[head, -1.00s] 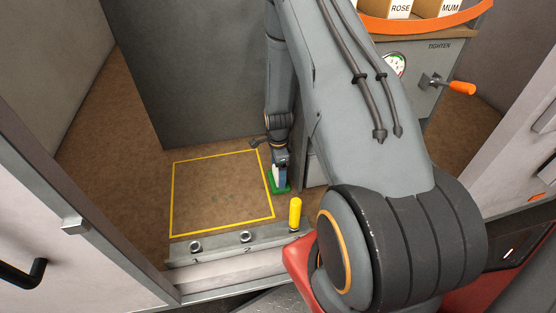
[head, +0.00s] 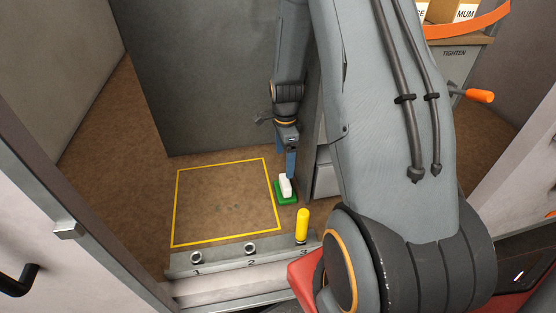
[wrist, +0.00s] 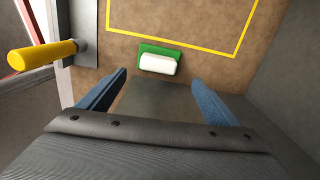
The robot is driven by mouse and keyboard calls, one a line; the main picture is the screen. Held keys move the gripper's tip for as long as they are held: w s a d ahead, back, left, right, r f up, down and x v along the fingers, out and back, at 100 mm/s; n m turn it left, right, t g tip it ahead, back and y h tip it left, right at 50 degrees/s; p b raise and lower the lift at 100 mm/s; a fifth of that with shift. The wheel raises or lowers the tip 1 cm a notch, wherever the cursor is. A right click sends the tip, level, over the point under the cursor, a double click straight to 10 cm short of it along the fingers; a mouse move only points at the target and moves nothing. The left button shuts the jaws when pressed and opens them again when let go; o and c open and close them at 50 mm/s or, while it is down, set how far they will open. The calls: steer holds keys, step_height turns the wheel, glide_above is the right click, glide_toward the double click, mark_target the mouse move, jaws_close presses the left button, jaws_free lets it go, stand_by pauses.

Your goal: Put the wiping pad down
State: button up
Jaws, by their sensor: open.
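The wiping pad shows as a white block (head: 286,185) on a green base (head: 283,197). It rests on the brown floor just right of the yellow-outlined square (head: 175,213), outside the line. In the wrist view the white block (wrist: 157,65) and the green base (wrist: 158,48) lie ahead of the fingertips. My gripper (head: 290,172) is just above and behind the pad in the head view. Its two blue fingers (wrist: 160,78) are spread wide in the wrist view with nothing between them.
A yellow handle (head: 302,224) stands upright at slot 3 of the grey numbered rail (head: 222,258), close in front of the pad. Slots 1 and 2 hold no handle. A grey panel stands behind. An orange-handled lever (head: 480,96) is at right. The outlined square is bare except for faint spots.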

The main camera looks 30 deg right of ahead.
steer(key=s+a+r+n+t, duration=0.1)
steer(key=s+a+r+n, duration=1.3)
steer(key=r+n, duration=0.3)
steer(key=s+n, duration=0.1)
steer(key=n, duration=0.2)
steer(key=shift+a+r+n, duration=0.15)
steer(key=shift+a+n, duration=0.15)
steer(key=shift+o, duration=0.4)
steer(key=m+g+h+b, duration=0.1)
steer(key=m+b, duration=1.8)
steer(key=m, duration=0.2)
glide_above(285, 180)
steer(key=a, duration=0.1)
steer(key=f, duration=2.2)
steer(key=shift+s, duration=0.25)
steer(key=shift+d+f, duration=0.2)
steer(key=shift+f, duration=0.85)
steer(key=shift+w+d+f, duration=0.1)
steer(key=shift+d+f, duration=0.05)
steer(key=shift+f, duration=1.25)
steer(key=shift+w+d+f, duration=0.1)
steer(key=shift+d+f, duration=0.05)
steer(key=shift+f, duration=1.2)
